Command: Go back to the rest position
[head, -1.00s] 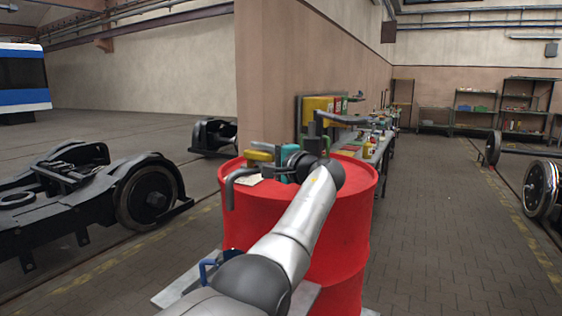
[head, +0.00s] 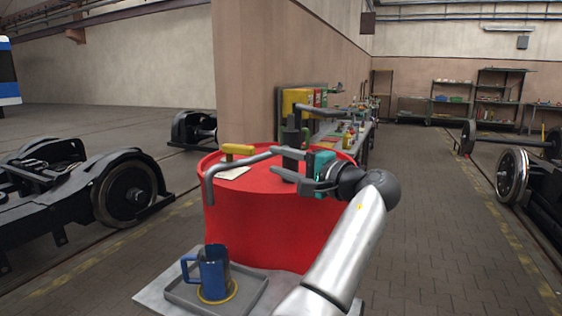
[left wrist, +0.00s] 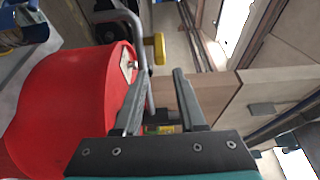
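My left gripper (head: 286,178) is in front of the upper right of the red barrel (head: 265,220), its arm reaching up from the bottom right. In the left wrist view its two dark fingers (left wrist: 157,78) stand apart with nothing held between them. The barrel (left wrist: 75,105) fills the left of that view. On and above the barrel top are a dark upright post (head: 293,135), a bent grey pipe (head: 240,163), a yellow handle (head: 238,149) and a pale paper (head: 233,173). My right gripper shows in neither view.
A blue mug (head: 212,270) stands inside a yellow ring on a grey tray (head: 248,296) before the barrel. A cluttered workbench (head: 360,145) lies behind. Bogies stand at left (head: 75,195) and right (head: 545,185). The floor (head: 440,220) right of the arm is clear.

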